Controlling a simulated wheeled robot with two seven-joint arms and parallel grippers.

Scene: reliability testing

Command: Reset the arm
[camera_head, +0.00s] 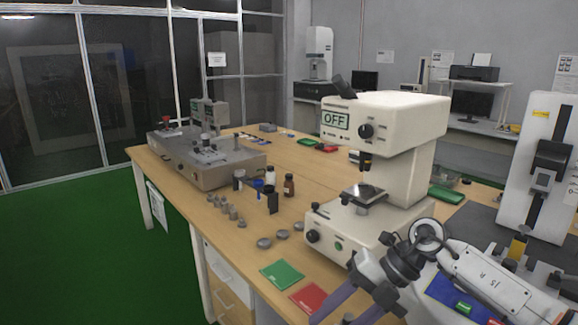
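My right arm, marked "15 R", comes in from the lower right corner. Its gripper (352,307) points down and left at the bottom edge of the picture, in front of the white microscope-like tester (402,115). Its two purple-grey fingers stand apart with nothing seen between them; their tips are at or past the picture edge. My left arm and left gripper are not in view.
A green card (282,274) and a red card (308,298) lie at the table's front edge near my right gripper. Metal weights, small bottles (289,186) and a grey machine (205,160) stand farther left. A white upright instrument (540,165) stands at right.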

